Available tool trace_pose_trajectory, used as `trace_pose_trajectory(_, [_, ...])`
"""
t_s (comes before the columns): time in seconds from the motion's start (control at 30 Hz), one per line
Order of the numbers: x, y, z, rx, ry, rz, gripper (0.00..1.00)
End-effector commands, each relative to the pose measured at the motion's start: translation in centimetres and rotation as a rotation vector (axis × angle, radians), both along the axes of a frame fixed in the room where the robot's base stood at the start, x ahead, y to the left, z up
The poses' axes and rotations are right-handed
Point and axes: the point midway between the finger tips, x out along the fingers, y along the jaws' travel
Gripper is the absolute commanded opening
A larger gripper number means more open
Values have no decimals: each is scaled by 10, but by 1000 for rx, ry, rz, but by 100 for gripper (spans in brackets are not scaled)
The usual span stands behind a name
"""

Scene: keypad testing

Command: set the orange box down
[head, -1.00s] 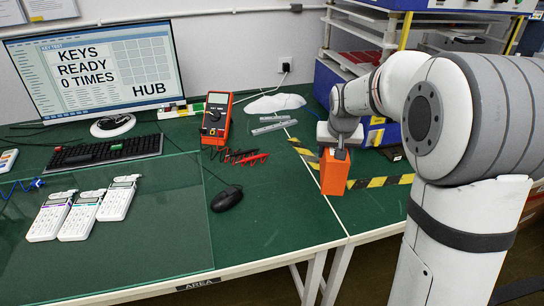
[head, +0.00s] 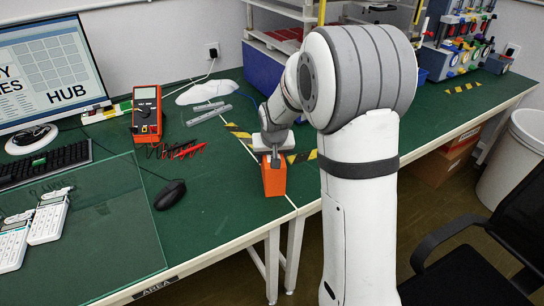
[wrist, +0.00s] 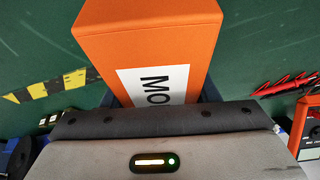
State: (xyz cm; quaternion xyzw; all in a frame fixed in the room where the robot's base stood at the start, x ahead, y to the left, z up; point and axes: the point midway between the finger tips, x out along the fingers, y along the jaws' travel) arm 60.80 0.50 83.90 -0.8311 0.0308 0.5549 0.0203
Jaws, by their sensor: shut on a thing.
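The orange box (head: 274,180) is in my gripper (head: 274,160), near the front edge of the green table (head: 235,215), by the seam between two table sections. My gripper points down and is shut on the box's upper part. In the wrist view the orange box (wrist: 150,35) fills the top middle, with a white label showing "MO"; the rest of the label is hidden by my gripper. I cannot tell whether the box's bottom touches the table.
A red multimeter (head: 147,113) with leads stands to the left, and a black mouse (head: 170,194) lies nearer. Yellow-black tape (head: 240,133) runs behind the box. A glass sheet (head: 90,235) covers the front left. A black chair (head: 465,270) stands at right.

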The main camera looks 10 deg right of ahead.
Motion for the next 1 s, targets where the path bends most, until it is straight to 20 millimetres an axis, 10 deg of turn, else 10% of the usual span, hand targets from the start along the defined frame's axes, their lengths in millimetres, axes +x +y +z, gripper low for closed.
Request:
trace_pose_trajectory(0.13, [0,0,-4,0,-1,-1,25])
trace_pose_trajectory(0.17, [0,0,-4,0,0,-1,55])
trace_pose_trajectory(0.4, [0,-1,-3,0,0,-1,75])
trace_pose_trajectory(0.77, [0,-1,4,1,-1,-2,76])
trace_pose_trajectory(1.0, [-17,0,47,1,-5,-3,76])
